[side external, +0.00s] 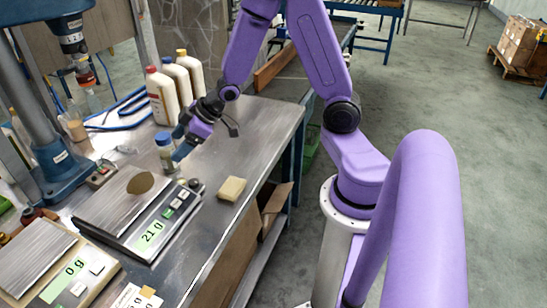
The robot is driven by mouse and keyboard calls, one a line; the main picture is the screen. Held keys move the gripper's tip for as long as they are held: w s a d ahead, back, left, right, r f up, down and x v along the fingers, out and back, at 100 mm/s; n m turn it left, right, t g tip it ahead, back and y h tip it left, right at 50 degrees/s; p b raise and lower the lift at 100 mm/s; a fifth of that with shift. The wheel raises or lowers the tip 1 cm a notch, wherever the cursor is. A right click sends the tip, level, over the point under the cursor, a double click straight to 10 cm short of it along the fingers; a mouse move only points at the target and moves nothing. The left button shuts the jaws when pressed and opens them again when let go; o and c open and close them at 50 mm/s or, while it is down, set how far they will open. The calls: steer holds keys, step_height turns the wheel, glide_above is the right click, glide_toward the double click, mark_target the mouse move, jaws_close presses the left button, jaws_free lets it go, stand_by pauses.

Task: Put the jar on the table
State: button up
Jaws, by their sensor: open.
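A small jar (164,140) with a blue lid is upright behind the back right part of the nearer-centre scale (112,198). I cannot tell whether its base rests on the steel table (245,150) or is slightly above it. My gripper (179,150) is at the jar's right side, low over the table. Its jaws are open, with the fingers close to the jar; I cannot tell whether they touch it. The scale reads 21 g and has a dark olive round patch on its plate.
Several white bottles (162,97) with red and yellow caps stand behind the jar. A yellow sponge (232,189) lies right of the scale. A second scale (34,262) reads 0 g at the lower left. A blue press column (50,150) stands left. Table right of the gripper is clear.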

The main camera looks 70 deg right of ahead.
steer(key=s+a+r+n+g+h, duration=0.1)
steer(key=s+a+r+g, duration=0.1)
steer(key=s, duration=0.7)
steer(key=s+a+r+n+g+h, duration=0.1)
steer(key=s+r+n+g, duration=0.1)
steer(key=s, duration=0.8)
steer(key=s+a+r+n+g+h, duration=0.1)
steer(key=s+a+r+n+g, duration=0.1)
steer(key=s, duration=0.8)
steer(key=shift+a+r+g, duration=0.35)
steer(key=shift+r+g, duration=0.1)
steer(key=shift+g, duration=0.45)
